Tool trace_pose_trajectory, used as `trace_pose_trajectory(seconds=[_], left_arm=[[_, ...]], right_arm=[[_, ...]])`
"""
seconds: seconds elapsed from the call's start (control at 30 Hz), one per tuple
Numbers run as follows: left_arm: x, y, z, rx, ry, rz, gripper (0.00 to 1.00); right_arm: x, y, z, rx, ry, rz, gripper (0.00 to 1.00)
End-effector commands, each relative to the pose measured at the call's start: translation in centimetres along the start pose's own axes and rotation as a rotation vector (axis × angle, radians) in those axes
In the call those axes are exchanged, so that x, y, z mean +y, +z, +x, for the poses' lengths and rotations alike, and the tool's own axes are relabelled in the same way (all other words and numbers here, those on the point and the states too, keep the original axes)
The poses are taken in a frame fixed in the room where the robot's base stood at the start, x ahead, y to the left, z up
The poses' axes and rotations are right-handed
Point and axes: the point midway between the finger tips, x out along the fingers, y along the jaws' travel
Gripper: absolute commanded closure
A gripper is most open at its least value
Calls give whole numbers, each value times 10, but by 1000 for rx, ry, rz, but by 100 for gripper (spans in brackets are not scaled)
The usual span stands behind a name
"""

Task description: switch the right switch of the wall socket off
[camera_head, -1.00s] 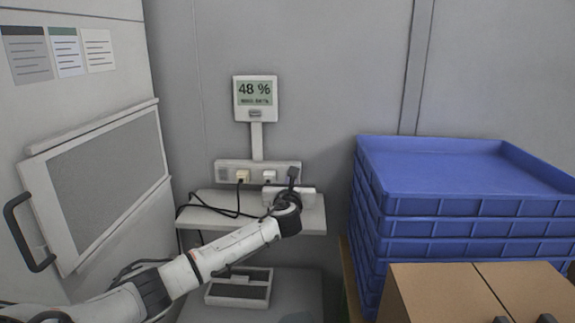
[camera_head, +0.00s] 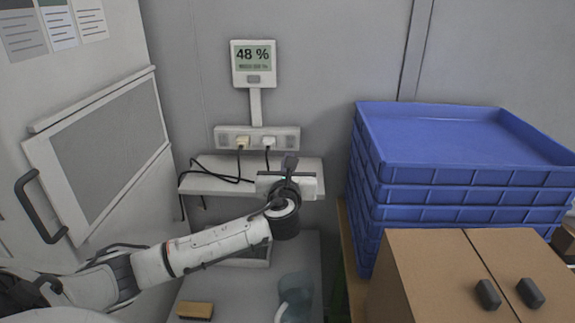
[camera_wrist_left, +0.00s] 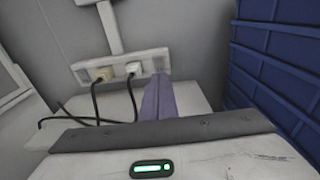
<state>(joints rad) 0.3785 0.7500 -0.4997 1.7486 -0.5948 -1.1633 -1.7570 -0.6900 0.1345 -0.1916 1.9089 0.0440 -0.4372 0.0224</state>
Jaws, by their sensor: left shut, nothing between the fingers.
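The wall socket (camera_head: 255,147) is a white strip on the grey wall, with a beige plug and a white plug in it. Its right switch (camera_head: 291,140) is at the right end; its position is too small to read. My left gripper (camera_head: 290,160) is shut and empty, with its fingers pointing up at the wall. In the head view its tip appears just below the strip's right end. In the left wrist view the fingers (camera_wrist_left: 159,97) overlap the lower right end of the socket (camera_wrist_left: 100,63); contact cannot be told. My right gripper is out of view.
A white shelf (camera_head: 205,178) with black cables lies under the socket. A 48 % display (camera_head: 253,80) hangs above. Stacked blue crates (camera_head: 450,195) and a cardboard box (camera_head: 425,265) stand right. A handled panel (camera_head: 110,150) is left. A transparent container (camera_head: 296,290) stands below.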

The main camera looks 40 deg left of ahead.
Motion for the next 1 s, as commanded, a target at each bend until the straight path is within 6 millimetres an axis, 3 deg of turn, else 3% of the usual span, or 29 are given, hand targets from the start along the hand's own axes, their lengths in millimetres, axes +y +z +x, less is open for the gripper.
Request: trace_pose_trajectory(seconds=[0.23,0.83,0.93,1.0], left_arm=[[0,-1,-24,2,1,2,100],[0,-1,-25,3,0,-1,100],[-3,-12,-32,32,-5,-49,100],[-7,-33,-45,92,-10,-148,100]], right_arm=[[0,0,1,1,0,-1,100],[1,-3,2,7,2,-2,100],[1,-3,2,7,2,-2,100],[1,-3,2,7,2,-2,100]])
